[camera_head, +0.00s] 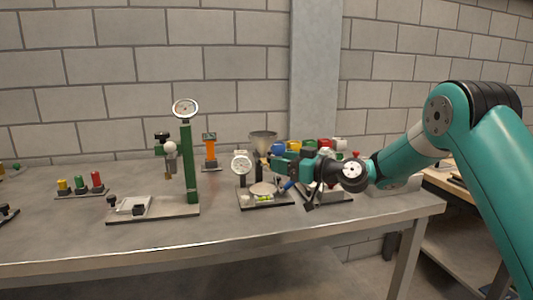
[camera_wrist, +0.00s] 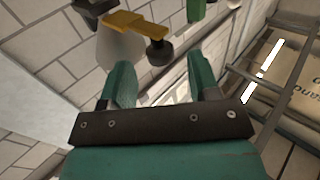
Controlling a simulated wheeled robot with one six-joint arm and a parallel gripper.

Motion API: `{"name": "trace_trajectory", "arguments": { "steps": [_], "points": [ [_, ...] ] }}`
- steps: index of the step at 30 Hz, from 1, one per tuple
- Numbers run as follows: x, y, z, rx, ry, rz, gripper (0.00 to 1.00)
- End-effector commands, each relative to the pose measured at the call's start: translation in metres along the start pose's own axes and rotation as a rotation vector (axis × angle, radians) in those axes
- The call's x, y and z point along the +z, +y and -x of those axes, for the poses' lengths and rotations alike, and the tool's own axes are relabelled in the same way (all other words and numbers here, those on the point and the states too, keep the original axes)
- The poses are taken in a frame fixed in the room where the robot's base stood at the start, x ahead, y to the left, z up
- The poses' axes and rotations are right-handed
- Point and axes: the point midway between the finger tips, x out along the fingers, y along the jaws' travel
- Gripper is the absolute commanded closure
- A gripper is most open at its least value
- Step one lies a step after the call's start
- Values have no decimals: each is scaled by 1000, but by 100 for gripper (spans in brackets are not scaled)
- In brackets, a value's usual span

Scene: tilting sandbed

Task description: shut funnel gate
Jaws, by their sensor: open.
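The metal funnel (camera_head: 263,139) stands on a small rig at the middle of the bench, above a round dish (camera_head: 263,188). In the wrist view, the funnel's pale cone (camera_wrist: 120,46) shows with a yellow gate lever (camera_wrist: 136,24) across it. The lever ends in a black knob (camera_wrist: 160,53). My gripper (camera_wrist: 158,66) is open and empty, its two green fingers pointing toward the knob. The knob appears just beyond and between the fingertips; I cannot tell whether they touch. In the head view my gripper (camera_head: 273,162) is right beside the funnel stand, hiding part of it.
A dial gauge (camera_head: 241,164) stands left of the funnel. A green column stand (camera_head: 188,165) with a dial on top is further left. Several coloured items (camera_head: 310,144) stand behind my wrist. The front of the bench (camera_head: 200,245) is clear.

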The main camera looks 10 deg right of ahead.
Motion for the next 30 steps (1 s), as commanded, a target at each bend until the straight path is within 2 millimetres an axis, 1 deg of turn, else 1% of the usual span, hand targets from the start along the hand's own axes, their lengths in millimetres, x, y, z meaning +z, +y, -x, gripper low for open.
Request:
{"name": "trace_trajectory", "arguments": {
  "steps": [1, 3, 6, 9, 13, 21, 23, 24, 26, 27, 28, 29, 30],
  "points": [
    [-3, -1, -12, -4, 0, 0, 44],
    [-2, -1, -24, -4, 0, 0, 44],
    [-2, -1, -39, -3, 0, 0, 44],
    [-1, -1, -49, -2, -1, -1, 44],
    [0, 0, -55, 0, -1, -1, 44],
    [0, 0, -56, 0, -1, -1, 44],
    [0, 0, -56, 0, -1, -1, 58],
    [0, 0, -56, 0, -1, -1, 67],
    [0, 0, -56, 0, -1, -1, 81],
    [0, 0, -56, 0, -1, -1, 90],
    [0, 0, -56, 0, -1, -1, 97],
    [0, 0, -56, 0, -1, -1, 100],
    [0, 0, -56, 0, -1, -1, 100]
  ]
}}
